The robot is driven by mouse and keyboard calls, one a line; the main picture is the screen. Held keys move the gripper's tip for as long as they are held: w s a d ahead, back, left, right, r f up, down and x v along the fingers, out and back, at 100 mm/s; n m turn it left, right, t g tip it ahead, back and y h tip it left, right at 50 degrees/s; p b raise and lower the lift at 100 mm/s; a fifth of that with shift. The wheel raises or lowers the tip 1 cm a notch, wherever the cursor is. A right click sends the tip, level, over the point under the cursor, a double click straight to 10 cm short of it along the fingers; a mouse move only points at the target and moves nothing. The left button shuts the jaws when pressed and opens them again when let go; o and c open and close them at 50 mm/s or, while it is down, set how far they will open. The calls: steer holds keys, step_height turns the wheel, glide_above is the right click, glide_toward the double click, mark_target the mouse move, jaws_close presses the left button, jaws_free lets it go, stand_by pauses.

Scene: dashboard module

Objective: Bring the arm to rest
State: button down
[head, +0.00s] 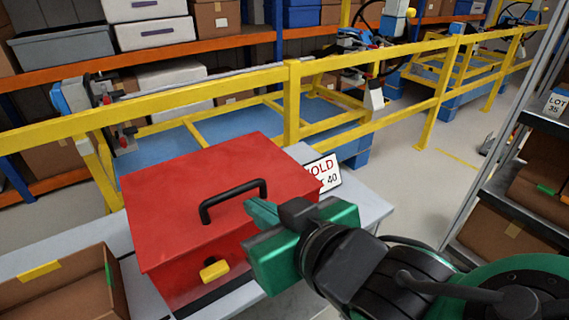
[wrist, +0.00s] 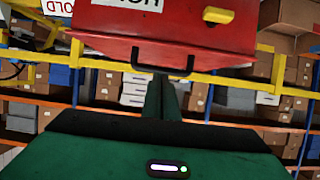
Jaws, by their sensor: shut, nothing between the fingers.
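My green and black gripper (head: 262,212) is at the right front of a red box (head: 165,215), with its fingers pointing toward the box's black handle (head: 233,200). The fingers are together and empty; they also show in the wrist view (wrist: 162,92). The red box has its lid closed and a yellow latch (head: 215,270) on the front. In the wrist view the red box (wrist: 120,22) appears upside down, with the handle (wrist: 162,62) just past the fingertips. I cannot tell whether the fingertips touch the handle. My gripper hides part of the box's right side.
The box stands on a grey table (head: 365,208) with a HOLD sign (head: 325,174) behind it. An open cardboard box (head: 65,288) is at the left. A yellow rail (head: 290,105) runs behind. A metal shelf (head: 500,195) stands on the right.

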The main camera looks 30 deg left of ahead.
steer(key=shift+s+d+f, duration=0.3)
steer(key=shift+d+f, duration=0.05)
steer(key=shift+d, duration=0.15)
steer(key=shift+s+d+f, duration=0.25)
steer(key=shift+d+f, duration=0.1)
steer(key=shift+d, duration=0.15)
steer(key=w+d+f+m+t+h, duration=0.25)
steer(key=w+d+m+h, duration=0.2)
steer(key=w+d, duration=0.75)
steer(key=w+d+f+m+h, duration=0.1)
steer(key=w+d+m+h, duration=0.2)
steer(key=d, duration=0.6)
steer(key=w+d+f+m+h, duration=0.1)
steer(key=w+d+f+h, duration=0.15)
steer(key=w+d, duration=0.55)
steer(key=s+d+f+m+g+h, duration=0.1)
steer(key=s+d+m+g+h, duration=0.2)
steer(key=d, duration=0.8)
steer(key=s+d+f+m+g+h, duration=0.1)
steer(key=s+d+m+g, duration=0.3)
steer(key=d, duration=0.7)
steer(key=s+d+m+g+y, duration=0.1)
steer(key=s+d, duration=0.3)
steer(key=s, duration=0.3)
steer(key=s+d+f+m+g+y, duration=0.1)
steer(key=s+d+m, duration=0.1)
steer(key=s+d, duration=0.2)
steer(key=s, duration=0.3)
steer(key=shift+w+a, duration=0.1)
steer(key=shift+a, duration=0.1)
